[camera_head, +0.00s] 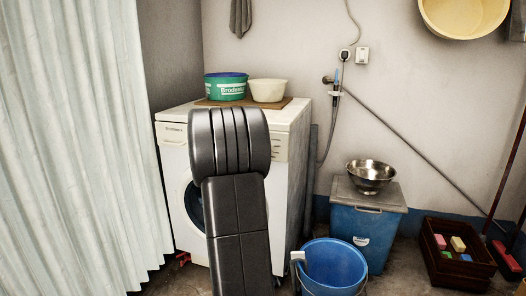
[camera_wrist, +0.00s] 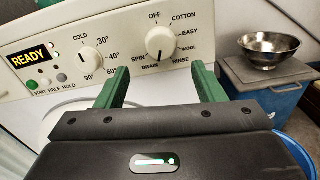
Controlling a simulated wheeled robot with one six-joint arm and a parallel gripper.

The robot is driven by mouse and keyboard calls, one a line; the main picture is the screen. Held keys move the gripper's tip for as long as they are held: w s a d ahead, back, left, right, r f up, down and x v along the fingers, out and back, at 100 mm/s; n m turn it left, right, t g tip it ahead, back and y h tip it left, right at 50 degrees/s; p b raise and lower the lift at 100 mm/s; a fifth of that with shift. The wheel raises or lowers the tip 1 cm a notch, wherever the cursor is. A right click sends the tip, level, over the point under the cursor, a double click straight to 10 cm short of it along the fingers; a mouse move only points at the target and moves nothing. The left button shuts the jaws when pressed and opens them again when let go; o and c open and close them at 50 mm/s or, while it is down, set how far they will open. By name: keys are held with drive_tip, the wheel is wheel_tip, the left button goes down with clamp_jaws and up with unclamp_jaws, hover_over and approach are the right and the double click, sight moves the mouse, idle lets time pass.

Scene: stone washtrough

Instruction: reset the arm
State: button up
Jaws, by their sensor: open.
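My gripper (camera_wrist: 161,88) shows in the wrist view with its two green fingers spread apart and nothing between them. It faces the control panel of the white washing machine (camera_wrist: 60,45). The panel's left dial (camera_wrist: 89,54) and right dial (camera_wrist: 160,42) lie beyond the fingers, and a lit display (camera_wrist: 29,59) reads READY. In the head view my dark arm stands in front of the washing machine (camera_head: 293,165) and hides much of its front and my gripper.
A green tub (camera_head: 226,88) and a cream bowl (camera_head: 269,91) stand on the machine. To the right are a blue bucket (camera_head: 334,268), a blue bin (camera_head: 358,233) bearing a steel bowl (camera_head: 370,174), and a dark crate (camera_head: 452,271). A curtain (camera_head: 75,150) hangs at left.

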drive_tip(key=v, duration=0.6)
drive_tip(key=w+d+n+p, duration=0.1)
drive_tip(key=w+d+n, duration=0.1)
drive_tip(key=w+n, duration=0.4)
drive_tip(key=w+d+n+p, duration=0.1)
drive_tip(key=w+n, duration=0.5)
drive_tip(key=n, duration=0.8)
drive_tip(key=shift+w+d+r+n, duration=0.2)
drive_tip(key=shift+w+d+n, duration=0.2)
drive_tip(key=shift+d, duration=0.5)
idle(0.3)
